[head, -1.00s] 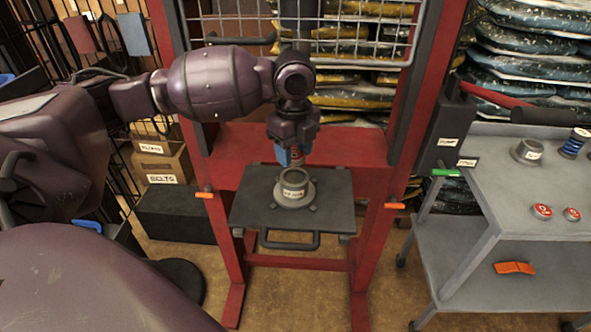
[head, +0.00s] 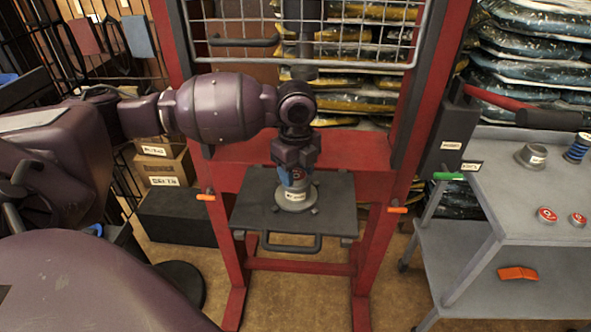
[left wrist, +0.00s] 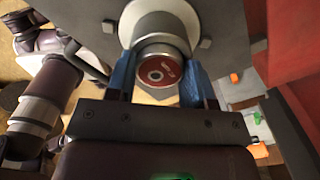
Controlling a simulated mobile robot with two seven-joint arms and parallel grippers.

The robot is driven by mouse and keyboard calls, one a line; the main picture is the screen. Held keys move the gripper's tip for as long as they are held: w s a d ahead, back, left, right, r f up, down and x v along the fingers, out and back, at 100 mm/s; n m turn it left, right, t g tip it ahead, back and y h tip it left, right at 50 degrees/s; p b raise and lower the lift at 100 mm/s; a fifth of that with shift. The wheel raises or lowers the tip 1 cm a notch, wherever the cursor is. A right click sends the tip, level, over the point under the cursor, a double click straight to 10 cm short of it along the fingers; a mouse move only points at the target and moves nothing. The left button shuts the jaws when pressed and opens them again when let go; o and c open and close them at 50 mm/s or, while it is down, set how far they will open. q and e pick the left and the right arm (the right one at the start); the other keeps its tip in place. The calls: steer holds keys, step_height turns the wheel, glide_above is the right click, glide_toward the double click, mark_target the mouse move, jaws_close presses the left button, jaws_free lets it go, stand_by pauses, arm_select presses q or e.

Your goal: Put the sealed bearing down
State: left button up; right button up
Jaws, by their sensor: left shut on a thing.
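The sealed bearing (left wrist: 158,70), with a red face, sits between the blue fingers of my left gripper (left wrist: 160,82) in the left wrist view. In the head view my left gripper (head: 296,182) points down over the grey flanged housing (head: 295,200) on the press plate. The housing (left wrist: 160,20) is right against the bearing in the left wrist view. The bearing is at the housing's mouth; how deep it sits I cannot tell. My right gripper does not show.
The dark plate (head: 252,215) lies in the red press frame (head: 385,240), under a wire guard (head: 345,45). A grey cart (head: 500,190) at right holds two red-faced bearings (head: 546,215), a grey cup (head: 530,155) and a blue spring (head: 577,148).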

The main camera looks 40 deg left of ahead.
mark_target(295, 173)
arm_select(q)
steer(key=shift+s+f, duration=0.25)
steer(key=shift+f, duration=0.55)
steer(key=o, duration=1)
steer(key=shift+d+f, duration=0.15)
steer(key=shift+d, duration=0.05)
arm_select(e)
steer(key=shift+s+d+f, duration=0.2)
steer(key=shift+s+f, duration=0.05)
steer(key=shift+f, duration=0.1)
arm_select(q)
steer(key=shift+w+r, duration=0.1)
steer(key=shift+r, duration=0.2)
steer(key=r, duration=0.4)
steer(key=shift+w+a+r, duration=0.2)
steer(key=shift+a+r, duration=0.1)
steer(key=shift+a, duration=0.1)
steer(key=r+p, duration=0.1)
steer(key=r, duration=0.3)
steer(key=r+p, duration=0.1)
steer(key=r, duration=0.3)
steer(key=shift+d+r, duration=0.2)
steer(key=shift+r, duration=0.15)
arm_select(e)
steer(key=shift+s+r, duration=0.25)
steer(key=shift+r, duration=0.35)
